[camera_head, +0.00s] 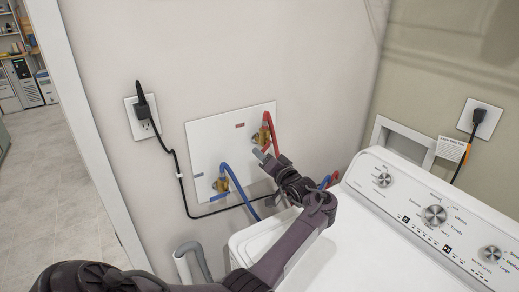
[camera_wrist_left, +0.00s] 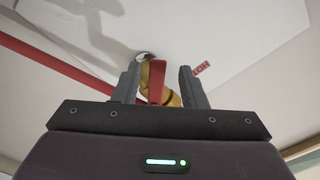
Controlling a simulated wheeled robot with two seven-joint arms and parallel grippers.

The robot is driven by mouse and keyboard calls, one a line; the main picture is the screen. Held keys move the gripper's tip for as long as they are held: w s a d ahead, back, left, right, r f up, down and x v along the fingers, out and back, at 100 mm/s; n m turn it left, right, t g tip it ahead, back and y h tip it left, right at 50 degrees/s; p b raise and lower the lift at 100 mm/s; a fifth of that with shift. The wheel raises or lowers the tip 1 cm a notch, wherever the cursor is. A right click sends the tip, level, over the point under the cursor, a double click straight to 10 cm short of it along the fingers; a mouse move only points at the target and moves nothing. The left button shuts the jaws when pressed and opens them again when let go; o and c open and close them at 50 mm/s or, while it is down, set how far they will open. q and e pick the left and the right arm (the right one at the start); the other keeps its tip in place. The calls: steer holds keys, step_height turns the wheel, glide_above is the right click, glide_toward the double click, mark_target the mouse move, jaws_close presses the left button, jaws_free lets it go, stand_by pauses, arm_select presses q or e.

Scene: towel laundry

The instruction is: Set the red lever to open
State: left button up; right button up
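The red lever (camera_wrist_left: 156,82) sits on a brass valve (camera_wrist_left: 173,98) on the white wall plate (camera_head: 215,150). In the head view the brass valve (camera_head: 260,136) is at the plate's upper right, with the red hose by it; the lever is too small to make out clearly there. My left gripper (camera_head: 263,153) is just below this valve. In the left wrist view the fingers of my left gripper (camera_wrist_left: 158,85) are apart, one on each side of the lever, with gaps visible. I cannot tell how deep the lever sits between them. My right gripper is not in view.
A red hose (camera_head: 274,135) runs from the upper valve. A second valve with a blue hose (camera_head: 236,184) is at lower left. A black cord (camera_head: 183,192) hangs from the left outlet. The white washer (camera_head: 375,235) stands below right, under my arm.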

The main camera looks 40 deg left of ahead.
arm_select(q)
steer(key=x, duration=0.4)
steer(key=shift+w+f+p, duration=0.1)
steer(key=shift+w+p, duration=0.1)
steer(key=shift+p, duration=0.1)
jaws_close()
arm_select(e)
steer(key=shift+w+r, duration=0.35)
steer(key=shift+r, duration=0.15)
